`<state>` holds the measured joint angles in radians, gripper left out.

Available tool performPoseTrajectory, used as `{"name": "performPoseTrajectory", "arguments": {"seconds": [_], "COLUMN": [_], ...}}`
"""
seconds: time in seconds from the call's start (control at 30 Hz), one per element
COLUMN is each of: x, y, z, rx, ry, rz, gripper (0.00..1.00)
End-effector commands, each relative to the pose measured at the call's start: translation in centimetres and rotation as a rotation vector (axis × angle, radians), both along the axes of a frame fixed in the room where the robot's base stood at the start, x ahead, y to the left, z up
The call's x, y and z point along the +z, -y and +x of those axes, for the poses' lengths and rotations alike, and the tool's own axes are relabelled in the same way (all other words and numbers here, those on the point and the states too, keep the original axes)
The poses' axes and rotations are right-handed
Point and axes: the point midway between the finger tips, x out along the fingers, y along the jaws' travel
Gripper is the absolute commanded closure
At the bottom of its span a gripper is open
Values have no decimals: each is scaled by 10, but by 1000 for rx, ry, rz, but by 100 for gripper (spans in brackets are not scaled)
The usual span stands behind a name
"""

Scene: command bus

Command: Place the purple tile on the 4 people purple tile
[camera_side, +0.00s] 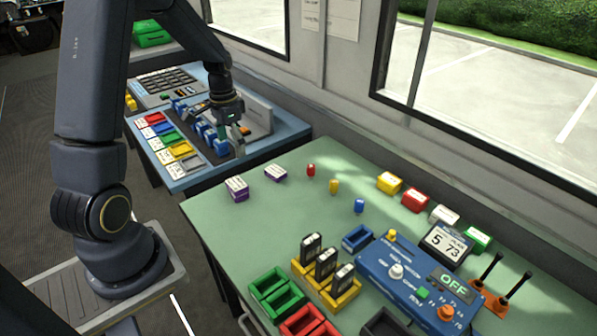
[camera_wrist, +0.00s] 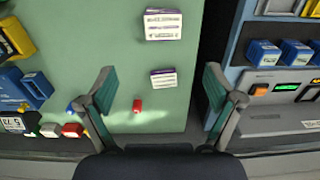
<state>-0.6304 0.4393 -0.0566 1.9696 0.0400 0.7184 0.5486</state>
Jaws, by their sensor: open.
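Two purple tiles with white printed labels lie on the green table. The left tile (camera_side: 236,188) looks thicker in the side view, and the right tile (camera_side: 275,173) lies a little behind it. The wrist view shows a larger-looking tile (camera_wrist: 163,25) at the top and a smaller-looking one (camera_wrist: 163,79) below it. The labels are too small to read, so I cannot tell which is the 4 people tile. My gripper (camera_side: 238,142) is open and empty, above the blue desk's edge near the gap. In the wrist view its fingers (camera_wrist: 158,75) frame the smaller-looking tile from above.
The blue desk (camera_side: 205,178) holds blue blocks and coloured tiles. Red (camera_side: 311,170), yellow (camera_side: 334,187) and blue (camera_side: 359,206) pegs stand right of the purple tiles. The blue control box (camera_side: 410,281) is further right. The table's left front is clear.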

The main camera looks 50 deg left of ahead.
Motion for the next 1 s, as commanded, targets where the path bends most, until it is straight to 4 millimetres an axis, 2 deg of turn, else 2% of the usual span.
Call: {"name": "performPoseTrajectory", "arguments": {"seconds": [0.17, 0.2, 0.3, 0.4, 0.53, 0.7, 1.0], "x": [71, 89, 128, 155, 172, 177, 177], "y": [56, 74, 118, 156, 190, 210, 213], "z": [0, -5, -25, -53, -88, -115, -121], "rx": [-14, -16, -14, -13, -10, -6, -3], "ry": [98, 130, 217, 304, 399, 466, 479], "rz": [57, 68, 82, 73, 40, -1, -12], "gripper": [9, 9, 9, 9, 9, 9, 9]}}
